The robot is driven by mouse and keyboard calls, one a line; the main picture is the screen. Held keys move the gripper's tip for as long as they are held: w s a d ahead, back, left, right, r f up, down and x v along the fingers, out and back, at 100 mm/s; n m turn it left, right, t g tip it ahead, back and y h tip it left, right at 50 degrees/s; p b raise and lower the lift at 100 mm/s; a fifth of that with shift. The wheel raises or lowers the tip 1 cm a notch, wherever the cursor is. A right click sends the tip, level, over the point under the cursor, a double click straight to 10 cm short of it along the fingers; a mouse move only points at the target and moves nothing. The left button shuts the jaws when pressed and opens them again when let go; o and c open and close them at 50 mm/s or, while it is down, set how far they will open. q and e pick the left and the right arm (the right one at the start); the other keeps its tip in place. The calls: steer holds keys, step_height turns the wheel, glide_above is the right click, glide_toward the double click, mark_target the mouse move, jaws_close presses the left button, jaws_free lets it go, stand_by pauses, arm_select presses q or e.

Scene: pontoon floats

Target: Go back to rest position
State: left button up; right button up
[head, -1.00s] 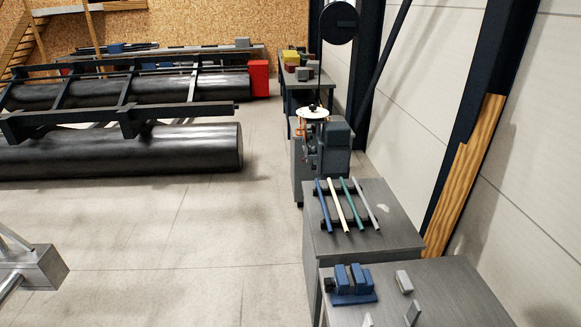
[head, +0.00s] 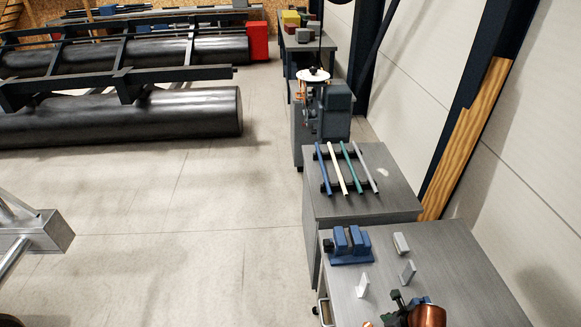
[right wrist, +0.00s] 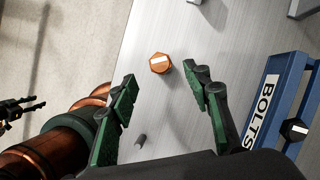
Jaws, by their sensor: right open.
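My right gripper (head: 402,300) shows at the bottom of the head view, above the near grey table, with its copper-coloured arm link behind it. In the right wrist view its two green fingers (right wrist: 168,92) are spread apart with nothing between them. An orange hex bolt head (right wrist: 160,64) with a white mark lies on the table beyond the fingertips, apart from them. A dark jaw-like part (right wrist: 20,110) at the left edge of the right wrist view looks like my left gripper; its opening is unclear. The left gripper cannot be made out in the head view.
The near table (head: 460,270) holds a blue vise-like block (head: 348,246) and small upright plates. A blue bin marked BOLTS (right wrist: 270,100) stands right of the right gripper. Coloured rods (head: 345,168) lie on the farther table.

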mark_target(368, 326)
steer(key=x, duration=0.6)
steer(key=shift+a+f, duration=0.15)
steer(key=shift+f, duration=0.2)
step_height(368, 326, up, 5)
steer(key=p, duration=0.3)
steer(key=shift+r, duration=0.2)
steer(key=shift+f+b, duration=0.3)
steer(key=shift+b, duration=0.1)
steer(key=shift+w, duration=0.1)
steer(key=shift+r, duration=0.1)
